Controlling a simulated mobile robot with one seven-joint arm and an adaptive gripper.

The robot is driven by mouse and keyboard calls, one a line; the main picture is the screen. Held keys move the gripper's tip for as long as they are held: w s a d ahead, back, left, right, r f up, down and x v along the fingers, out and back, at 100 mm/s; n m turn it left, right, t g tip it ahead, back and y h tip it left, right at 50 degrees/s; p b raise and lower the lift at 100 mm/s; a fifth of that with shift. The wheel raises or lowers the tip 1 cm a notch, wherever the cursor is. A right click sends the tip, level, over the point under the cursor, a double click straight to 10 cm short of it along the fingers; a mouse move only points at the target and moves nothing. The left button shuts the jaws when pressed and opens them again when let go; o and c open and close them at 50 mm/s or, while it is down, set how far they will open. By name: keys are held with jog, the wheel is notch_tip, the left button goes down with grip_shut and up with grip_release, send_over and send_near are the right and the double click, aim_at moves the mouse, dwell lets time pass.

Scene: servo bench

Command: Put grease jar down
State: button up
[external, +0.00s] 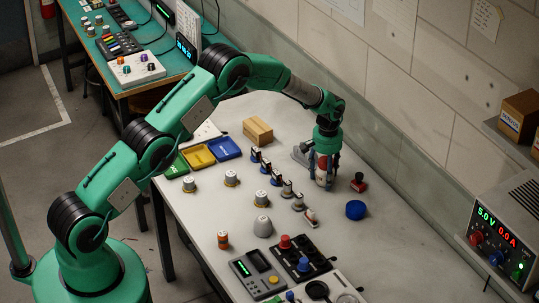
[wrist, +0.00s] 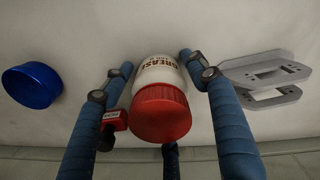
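The grease jar (external: 322,178) is white with a red lid and appears upright between the fingers of my gripper (external: 324,184), near the back edge of the bench. In the wrist view the jar (wrist: 158,72) shows its "GREASE" label, with its lid towards the camera. The blue fingers of my gripper (wrist: 157,61) flank it, with their tips close against the white body on both sides. My gripper looks shut on the jar. I cannot tell whether the jar's bottom touches the bench.
On the white bench (external: 390,262), a grey bracket (wrist: 262,75) lies at one side of the jar. A red stamp-like object (external: 358,183) and a blue round lid (external: 355,210) are at the other. Several knobs stand in front. Bare bench lies around the lid.

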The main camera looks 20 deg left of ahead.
jog(key=shift+r, duration=0.15)
notch_tip(320, 180, up, 12)
jog(key=shift+r, duration=0.1)
dwell(0.9)
dwell(0.3)
